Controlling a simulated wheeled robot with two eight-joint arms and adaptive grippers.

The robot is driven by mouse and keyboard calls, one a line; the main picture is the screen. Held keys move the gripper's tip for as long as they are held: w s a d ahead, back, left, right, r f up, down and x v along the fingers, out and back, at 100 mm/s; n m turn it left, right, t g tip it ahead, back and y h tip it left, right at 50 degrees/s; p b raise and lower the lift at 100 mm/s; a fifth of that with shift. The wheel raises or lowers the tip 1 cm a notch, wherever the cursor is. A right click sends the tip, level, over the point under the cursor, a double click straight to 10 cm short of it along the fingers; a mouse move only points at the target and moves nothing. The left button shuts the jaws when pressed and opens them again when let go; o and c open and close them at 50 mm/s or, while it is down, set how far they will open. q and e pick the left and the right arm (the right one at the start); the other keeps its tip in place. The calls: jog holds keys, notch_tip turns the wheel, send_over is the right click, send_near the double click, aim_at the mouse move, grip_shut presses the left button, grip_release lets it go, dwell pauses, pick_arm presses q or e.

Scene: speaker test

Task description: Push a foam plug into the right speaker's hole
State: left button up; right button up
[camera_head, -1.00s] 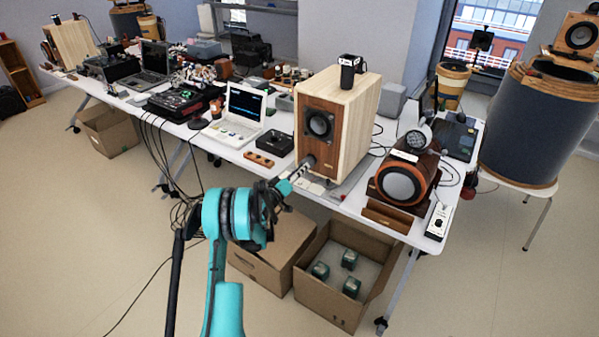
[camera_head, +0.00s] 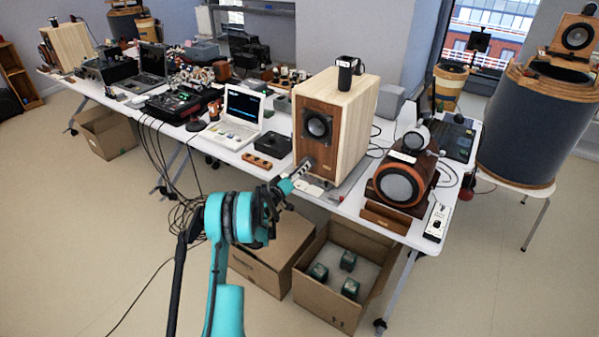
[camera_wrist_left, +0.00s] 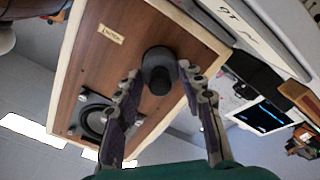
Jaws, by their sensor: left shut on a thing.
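The right speaker (camera_head: 353,125) is a pale wood box with a brown front, standing on the table. Its driver (camera_head: 317,125) is in the upper front. My left gripper (camera_head: 303,168) is at the lower front of this speaker. In the left wrist view, the gripper's two fingers (camera_wrist_left: 155,88) are shut on a dark grey round foam plug (camera_wrist_left: 157,60). The plug is against the speaker's brown front (camera_wrist_left: 130,50) at the hole's place. The plug covers the hole, and I cannot tell how deep it sits. My right gripper is out of view.
A round-fronted wooden speaker (camera_head: 402,183) stands right of the box speaker. A white laptop (camera_head: 240,117), a black box (camera_head: 273,144) and a wooden block with holes (camera_head: 258,161) are to its left. An open carton (camera_head: 330,300) is on the floor below the table.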

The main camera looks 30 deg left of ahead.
pick_arm(q)
jog(key=shift+w+d, duration=0.15)
jog(key=shift+w, duration=1.4)
dwell(0.5)
jog(key=o, duration=1.4)
jog(key=shift+c, duration=0.2)
